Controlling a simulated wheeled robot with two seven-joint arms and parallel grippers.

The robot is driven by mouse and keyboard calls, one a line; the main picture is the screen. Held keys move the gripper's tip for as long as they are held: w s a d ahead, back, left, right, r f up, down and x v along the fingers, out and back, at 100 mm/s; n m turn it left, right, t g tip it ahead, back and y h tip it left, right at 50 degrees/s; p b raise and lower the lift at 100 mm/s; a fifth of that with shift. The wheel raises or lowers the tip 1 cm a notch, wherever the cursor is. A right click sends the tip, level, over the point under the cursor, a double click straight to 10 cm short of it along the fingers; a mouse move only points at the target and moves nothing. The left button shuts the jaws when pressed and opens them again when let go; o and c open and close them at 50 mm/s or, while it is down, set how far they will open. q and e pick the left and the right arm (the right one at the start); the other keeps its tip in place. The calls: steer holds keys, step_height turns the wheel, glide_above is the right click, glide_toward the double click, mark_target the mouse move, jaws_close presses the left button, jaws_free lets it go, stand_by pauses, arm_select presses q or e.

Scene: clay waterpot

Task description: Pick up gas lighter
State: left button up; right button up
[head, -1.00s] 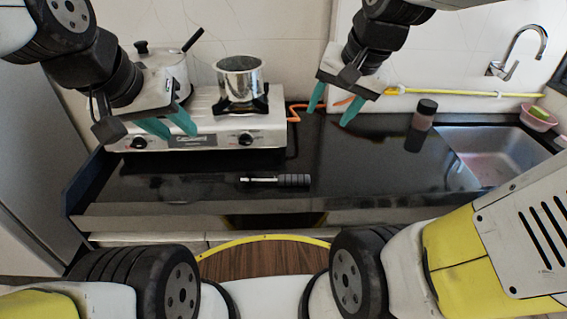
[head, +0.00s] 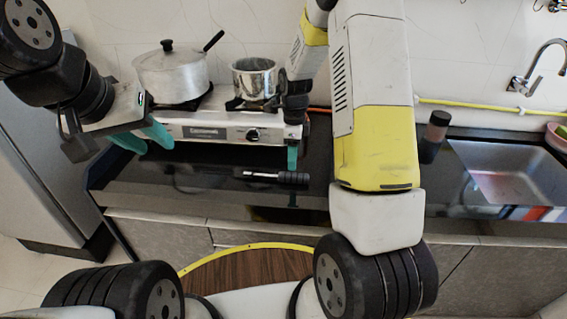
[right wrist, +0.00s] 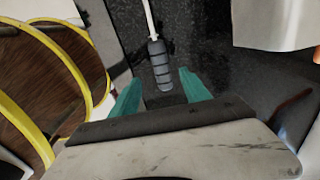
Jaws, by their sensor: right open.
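The gas lighter (head: 291,179) lies on the black counter in front of the stove, with a thin metal rod to the left and a dark ribbed handle to the right. My right gripper (head: 292,165) is just behind the handle in the head view, partly hidden by its own arm. In the right wrist view the open teal fingers of the right gripper (right wrist: 160,92) stand on either side of the near end of the lighter's handle (right wrist: 159,67), not closed on it. My left gripper (head: 145,138) is open and empty in front of the stove's left side.
The white gas stove (head: 215,127) holds a lidded pot (head: 170,78) and a small steel pot (head: 252,80). A dark-capped jar (head: 433,138) and the sink (head: 510,180) are to the right. The counter (head: 215,205) around the lighter is clear.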

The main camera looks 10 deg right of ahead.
mark_target(294, 174)
steer(key=f, duration=0.6)
steer(key=shift+d+f, duration=0.25)
steer(key=shift+f, duration=0.15)
jaws_close()
